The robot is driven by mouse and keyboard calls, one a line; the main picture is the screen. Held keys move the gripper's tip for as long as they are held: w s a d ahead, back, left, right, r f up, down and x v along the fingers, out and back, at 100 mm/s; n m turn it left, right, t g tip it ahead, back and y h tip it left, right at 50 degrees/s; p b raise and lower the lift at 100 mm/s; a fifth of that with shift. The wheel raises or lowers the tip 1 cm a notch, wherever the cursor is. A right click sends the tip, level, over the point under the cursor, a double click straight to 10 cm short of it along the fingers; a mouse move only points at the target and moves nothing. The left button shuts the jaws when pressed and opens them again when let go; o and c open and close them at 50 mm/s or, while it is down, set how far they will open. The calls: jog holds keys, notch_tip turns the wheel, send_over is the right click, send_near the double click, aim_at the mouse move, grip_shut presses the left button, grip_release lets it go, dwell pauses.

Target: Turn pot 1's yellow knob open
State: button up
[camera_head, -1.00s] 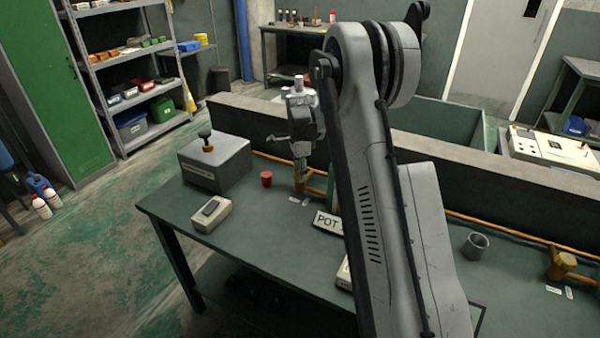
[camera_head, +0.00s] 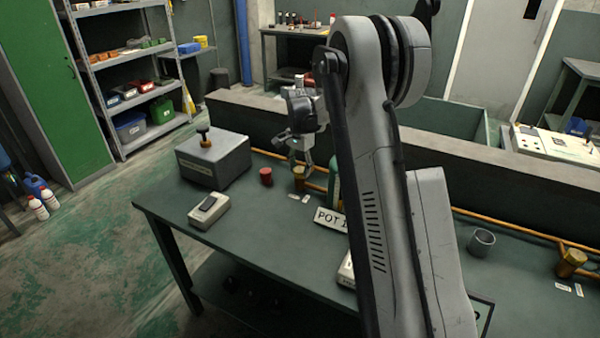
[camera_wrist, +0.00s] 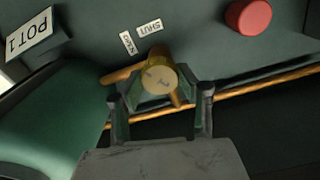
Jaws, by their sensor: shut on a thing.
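Pot 1's yellow knob (camera_head: 299,180) stands on the copper pipe, left of the POT 1 sign (camera_head: 330,218). In the wrist view the round knob top (camera_wrist: 160,77) has a dark mark that I cannot read. My gripper (camera_head: 302,166) is down at the knob. In the wrist view the fingers of my gripper (camera_wrist: 160,98) are on both sides of the knob, shut on it. Two small labels lie beyond the knob: SHUT (camera_wrist: 150,28) and a second one (camera_wrist: 128,42), hard to read. The green pot (camera_wrist: 50,115) stands to the left.
A red cap (camera_head: 266,176) stands left of the knob, with a grey box (camera_head: 214,160) and a small device (camera_head: 209,210) farther left. A low dark wall (camera_head: 255,118) runs behind the pipe. A grey cup (camera_head: 481,242) and another yellow knob (camera_head: 571,263) are at right.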

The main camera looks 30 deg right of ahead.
aim_at(300, 169)
jog(key=n+b, duration=0.2)
jog(key=n, duration=0.3)
jog(key=shift+n, duration=0.3)
jog(key=n+b, duration=0.1)
jog(key=n, duration=0.4)
jog(key=shift+n, duration=0.4)
jog(key=o, duration=1.1)
jog(key=shift+o, duration=0.2)
jog(key=shift+r, duration=0.1)
notch_tip(300, 169, up, 12)
